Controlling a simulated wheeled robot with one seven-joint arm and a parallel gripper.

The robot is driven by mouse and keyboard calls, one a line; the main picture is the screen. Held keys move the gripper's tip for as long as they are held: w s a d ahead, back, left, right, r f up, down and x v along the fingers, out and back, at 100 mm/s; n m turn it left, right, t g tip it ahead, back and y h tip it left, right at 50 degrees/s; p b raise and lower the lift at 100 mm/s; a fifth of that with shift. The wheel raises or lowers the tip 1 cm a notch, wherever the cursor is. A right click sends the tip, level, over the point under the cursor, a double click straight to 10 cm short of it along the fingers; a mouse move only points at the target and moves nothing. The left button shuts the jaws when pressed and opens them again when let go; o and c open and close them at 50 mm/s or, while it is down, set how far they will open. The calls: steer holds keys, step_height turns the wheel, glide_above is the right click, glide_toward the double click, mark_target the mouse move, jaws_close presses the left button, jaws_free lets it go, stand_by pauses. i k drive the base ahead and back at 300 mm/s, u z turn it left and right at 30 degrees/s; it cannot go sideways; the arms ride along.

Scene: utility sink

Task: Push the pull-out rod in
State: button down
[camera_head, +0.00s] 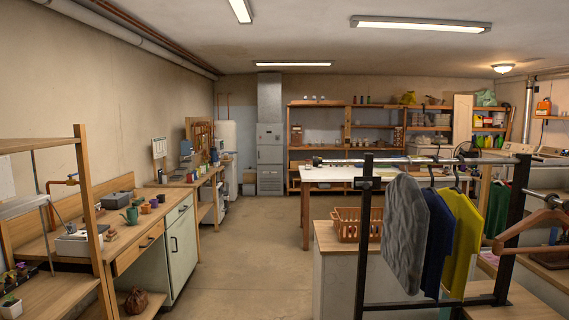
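A clothes rack with black uprights (362,240) stands at the front right. A light metal bar (440,160) runs across its top. A dark bracket sits on the left upright just below the top. I cannot tell for sure which bar is the pull-out rod, or how far it sticks out. A grey towel-like cloth (405,235), a dark blue garment (438,240) and a yellow garment (461,240) hang from the rack and cover part of it. My gripper is not in view.
A wooden hanger (535,228) hangs at the far right, near a green garment (497,208). An orange basket (347,224) sits on a counter behind the rack. A workbench (130,235) lines the left wall. The floor (250,255) between is clear.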

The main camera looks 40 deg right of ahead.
mark_target(315, 161)
steer(key=i, duration=1.15)
steer(key=z, duration=1.9)
